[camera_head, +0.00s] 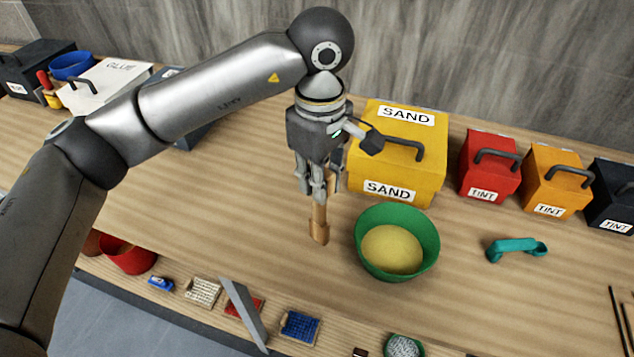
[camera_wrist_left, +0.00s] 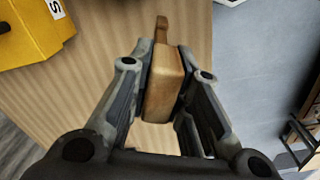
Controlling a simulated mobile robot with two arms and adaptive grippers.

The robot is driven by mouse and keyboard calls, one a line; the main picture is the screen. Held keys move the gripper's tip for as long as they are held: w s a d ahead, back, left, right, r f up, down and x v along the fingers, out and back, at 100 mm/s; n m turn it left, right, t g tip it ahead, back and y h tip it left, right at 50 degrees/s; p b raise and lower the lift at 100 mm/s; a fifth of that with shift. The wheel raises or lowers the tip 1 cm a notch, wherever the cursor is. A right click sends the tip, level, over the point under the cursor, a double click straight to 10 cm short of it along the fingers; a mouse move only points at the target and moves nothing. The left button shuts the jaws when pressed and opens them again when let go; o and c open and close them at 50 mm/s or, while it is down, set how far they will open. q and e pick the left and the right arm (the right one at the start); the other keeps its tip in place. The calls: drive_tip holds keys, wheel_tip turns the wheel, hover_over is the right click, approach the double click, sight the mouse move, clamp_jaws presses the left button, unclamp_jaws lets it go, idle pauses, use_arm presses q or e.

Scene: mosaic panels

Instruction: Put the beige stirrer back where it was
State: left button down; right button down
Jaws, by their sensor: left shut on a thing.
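My left gripper (camera_head: 318,190) is shut on the beige stirrer (camera_head: 319,225), a light brown wooden piece held pointing down. It is left of the green bowl (camera_head: 366,255), which holds yellow material (camera_head: 393,248). Whether the stirrer's lower end touches the table cannot be told. In the left wrist view, the stirrer (camera_wrist_left: 164,80) sits between the two fingers of the left gripper (camera_wrist_left: 165,100), its narrow end pointing away. My right gripper is not in view.
The yellow SAND box (camera_head: 425,170) stands close behind the gripper. Red (camera_head: 489,165), orange (camera_head: 556,180) and dark (camera_head: 614,195) TINT boxes stand to the right. A teal scoop (camera_head: 515,250) lies right of the bowl. Small items line a lower front shelf. The wooden table (camera_head: 240,190) left of the gripper is clear.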

sight(320, 208)
use_arm(q)
drive_tip(key=shift+w+f, duration=0.45)
drive_tip(key=shift+f, duration=0.05)
drive_tip(key=shift+w+f, duration=0.15)
drive_tip(key=shift+f, duration=0.1)
drive_tip(key=f, duration=0.1)
drive_tip(key=f+p, duration=0.1)
drive_tip(key=f, duration=0.1)
drive_tip(key=shift+w+a+f, duration=0.15)
drive_tip(key=shift+w+f, duration=0.05)
drive_tip(key=shift+f, duration=0.05)
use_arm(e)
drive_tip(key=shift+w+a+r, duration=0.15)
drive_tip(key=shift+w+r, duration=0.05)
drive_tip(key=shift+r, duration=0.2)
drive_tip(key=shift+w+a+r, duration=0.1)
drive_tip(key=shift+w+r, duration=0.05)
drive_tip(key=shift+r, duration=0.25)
use_arm(q)
drive_tip(key=shift+f, duration=0.25)
drive_tip(key=c, duration=1.3)
unclamp_jaws()
drive_tip(key=shift+r, duration=0.1)
drive_tip(key=shift+c, duration=0.2)
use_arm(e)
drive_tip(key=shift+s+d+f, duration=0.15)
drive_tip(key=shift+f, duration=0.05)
